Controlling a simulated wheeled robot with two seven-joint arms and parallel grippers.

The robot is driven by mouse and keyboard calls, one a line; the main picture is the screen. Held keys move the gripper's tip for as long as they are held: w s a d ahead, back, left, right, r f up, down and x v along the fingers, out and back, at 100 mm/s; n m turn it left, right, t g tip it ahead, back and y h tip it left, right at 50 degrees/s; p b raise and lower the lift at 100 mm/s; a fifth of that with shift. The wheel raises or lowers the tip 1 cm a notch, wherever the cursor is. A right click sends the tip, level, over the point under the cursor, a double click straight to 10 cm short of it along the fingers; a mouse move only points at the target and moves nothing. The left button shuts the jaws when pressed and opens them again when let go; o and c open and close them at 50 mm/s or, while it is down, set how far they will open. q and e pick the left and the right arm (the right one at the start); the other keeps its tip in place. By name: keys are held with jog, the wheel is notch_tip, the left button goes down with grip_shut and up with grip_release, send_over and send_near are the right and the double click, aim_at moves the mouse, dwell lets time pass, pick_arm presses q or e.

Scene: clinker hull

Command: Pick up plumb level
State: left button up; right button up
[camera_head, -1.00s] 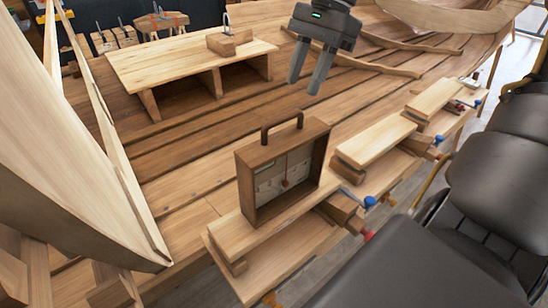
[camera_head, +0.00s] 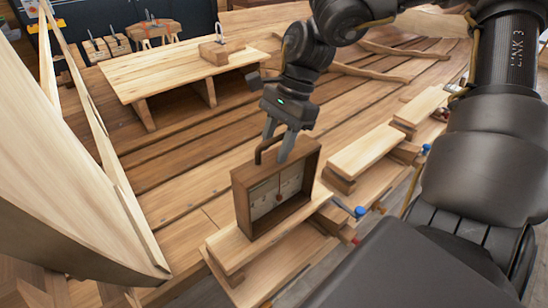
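The plumb level (camera_head: 240,205) is a brown wooden box frame with a dark arched handle on top and a pale panel with a small red bob inside. It stands upright on a light plank (camera_head: 232,247) near the front. My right gripper (camera_head: 276,148) points down at the handle, with its fingers apart, one on the far side and one on the near side. The fingers hide part of the handle. Whether they touch it I cannot tell. My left gripper is not in view.
More planks with blue-handled clamps (camera_head: 360,212) run along the right. A low wooden bench (camera_head: 180,70) with a small block (camera_head: 222,50) stands behind. A tall curved hull plank (camera_head: 60,190) fills the left. Slatted hull floor lies between.

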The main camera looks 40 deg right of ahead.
jog(key=shift+a+f, duration=0.1)
jog(key=shift+f, duration=0.1)
jog(key=shift+s+a, duration=0.1)
jog(key=shift+s, duration=0.1)
jog(key=shift+c, duration=0.2)
grip_shut()
jog(key=shift+w, duration=0.1)
dwell(0.9)
